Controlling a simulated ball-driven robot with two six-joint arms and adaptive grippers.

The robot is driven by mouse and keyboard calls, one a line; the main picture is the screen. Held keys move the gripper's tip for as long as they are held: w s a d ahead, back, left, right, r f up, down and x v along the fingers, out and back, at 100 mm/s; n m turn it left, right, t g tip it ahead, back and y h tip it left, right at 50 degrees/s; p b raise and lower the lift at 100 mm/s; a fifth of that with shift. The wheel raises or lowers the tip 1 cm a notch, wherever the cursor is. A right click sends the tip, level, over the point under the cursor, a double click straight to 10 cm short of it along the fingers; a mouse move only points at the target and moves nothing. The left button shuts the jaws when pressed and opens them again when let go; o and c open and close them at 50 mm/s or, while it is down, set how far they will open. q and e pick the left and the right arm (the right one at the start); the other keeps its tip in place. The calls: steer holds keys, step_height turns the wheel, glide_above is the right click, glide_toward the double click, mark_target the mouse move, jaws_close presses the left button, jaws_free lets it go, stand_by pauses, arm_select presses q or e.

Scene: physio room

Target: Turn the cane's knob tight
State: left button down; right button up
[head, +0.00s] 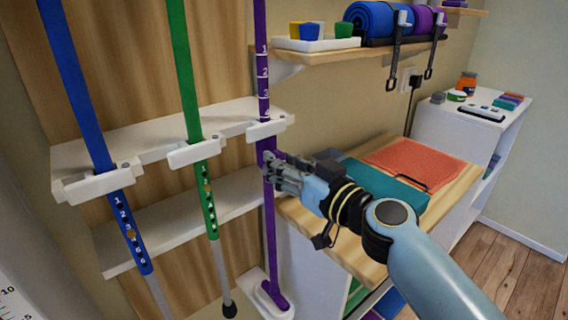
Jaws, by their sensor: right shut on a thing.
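A purple cane (262,85) stands upright in a white rack at the middle of the head view, with white numbers on its upper shaft. Its foot sits in a white holder (270,300) below. My right gripper (272,172) reaches in from the right and is shut at the purple cane just below the rack's clip, on what appears to be its knob. The fingers hide most of the knob, so its seating cannot be seen. My left gripper is not in view.
A blue cane (82,90) and a green cane (186,80) stand in the same white rack (150,140) to the left. A wooden-topped cabinet (325,235) with a teal case (385,185) lies under my right arm. A shelf with rolled mats (375,20) is above.

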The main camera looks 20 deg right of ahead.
steer(key=shift+m+p, duration=2)
steer(key=shift+m, duration=15.2)
steer(key=shift+f, duration=0.1)
steer(key=o, duration=1.2)
steer(key=shift+c, duration=0.2)
